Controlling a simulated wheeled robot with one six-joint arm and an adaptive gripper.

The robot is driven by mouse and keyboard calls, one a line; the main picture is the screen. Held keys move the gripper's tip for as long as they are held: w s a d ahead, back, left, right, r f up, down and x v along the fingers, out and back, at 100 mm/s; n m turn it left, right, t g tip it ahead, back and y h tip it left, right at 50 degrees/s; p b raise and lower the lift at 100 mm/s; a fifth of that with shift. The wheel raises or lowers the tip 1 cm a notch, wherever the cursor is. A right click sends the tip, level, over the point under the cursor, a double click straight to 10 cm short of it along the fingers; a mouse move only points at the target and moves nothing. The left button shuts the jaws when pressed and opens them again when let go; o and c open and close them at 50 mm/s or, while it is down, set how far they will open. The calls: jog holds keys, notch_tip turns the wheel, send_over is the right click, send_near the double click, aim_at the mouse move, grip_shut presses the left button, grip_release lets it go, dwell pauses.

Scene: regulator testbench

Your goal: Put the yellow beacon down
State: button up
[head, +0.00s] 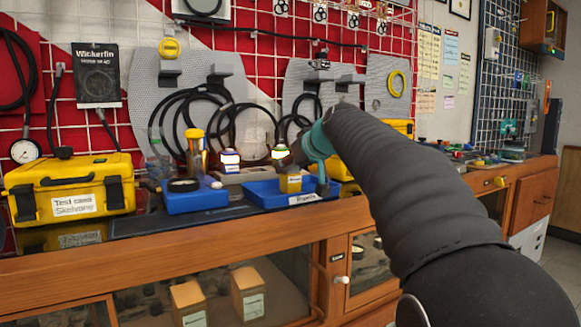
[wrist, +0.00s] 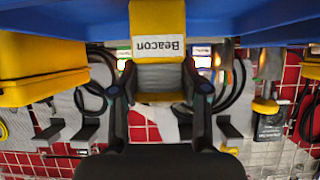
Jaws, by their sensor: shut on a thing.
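The yellow beacon (wrist: 158,18), a block with a white "Beacon" label, is between my fingers in the wrist view. My gripper (wrist: 159,78) is shut on it, one dark finger on each side. The wrist picture is upside down. In the head view the beacon (head: 290,184) shows over the blue tray (head: 262,198), which has a white label on its front. I cannot tell whether the beacon's base touches the tray floor. My fingers are mostly hidden behind my arm's teal wrist part in the head view.
Left of the tray stand a blue box (head: 195,199) and a yellow test case (head: 68,190). Two lit devices (head: 230,160) stand behind the tray. Another yellow case (head: 341,167) is behind my arm. Cables hang on the red wall panel. The wooden bench's front edge (head: 170,250) is clear.

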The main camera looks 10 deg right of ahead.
jog(key=shift+f, duration=0.15)
jog(key=o, duration=1.2)
jog(key=shift+r, duration=0.2)
jog(key=v, duration=1.2)
